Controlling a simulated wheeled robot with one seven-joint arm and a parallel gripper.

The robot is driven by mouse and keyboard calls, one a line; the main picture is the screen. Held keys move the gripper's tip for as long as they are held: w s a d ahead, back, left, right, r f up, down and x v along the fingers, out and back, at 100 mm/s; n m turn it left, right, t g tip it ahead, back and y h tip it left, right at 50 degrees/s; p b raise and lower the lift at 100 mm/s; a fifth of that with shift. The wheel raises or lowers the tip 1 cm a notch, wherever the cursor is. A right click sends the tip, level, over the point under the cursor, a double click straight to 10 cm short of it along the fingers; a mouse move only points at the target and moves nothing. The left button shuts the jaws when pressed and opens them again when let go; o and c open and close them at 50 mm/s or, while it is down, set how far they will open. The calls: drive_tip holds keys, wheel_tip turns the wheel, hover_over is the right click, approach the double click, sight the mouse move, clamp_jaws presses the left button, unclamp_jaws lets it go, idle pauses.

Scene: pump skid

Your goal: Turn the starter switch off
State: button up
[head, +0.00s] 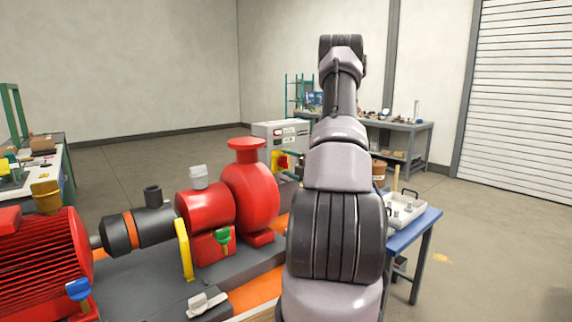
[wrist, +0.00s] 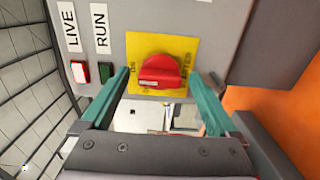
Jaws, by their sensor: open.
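The starter switch (wrist: 161,72) is a red rotary knob on a yellow square plate (wrist: 195,50), on the face of a grey box (wrist: 230,15). A small white mark shows on the knob's face. The plate's lettering is partly hidden and hard to read. My gripper (wrist: 163,84) is open in the wrist view, one teal finger left of the knob and one right. I cannot tell whether either finger touches it. In the head view the starter box (head: 281,127) stands behind the red pump, with the red switch (head: 284,161) low on its face. My arm hides my gripper there.
A red lamp (wrist: 79,72) and a dark green one (wrist: 106,71) sit left of the plate, labelled LIVE and RUN. The red pump (head: 250,190) and motor (head: 45,260) fill the left. A blue table (head: 425,218) with a white tray (head: 405,218) stands at right.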

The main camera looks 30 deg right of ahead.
drive_tip(key=shift+w+a, duration=0.1)
drive_tip(key=shift+w, duration=0.6)
drive_tip(key=c, duration=1.4)
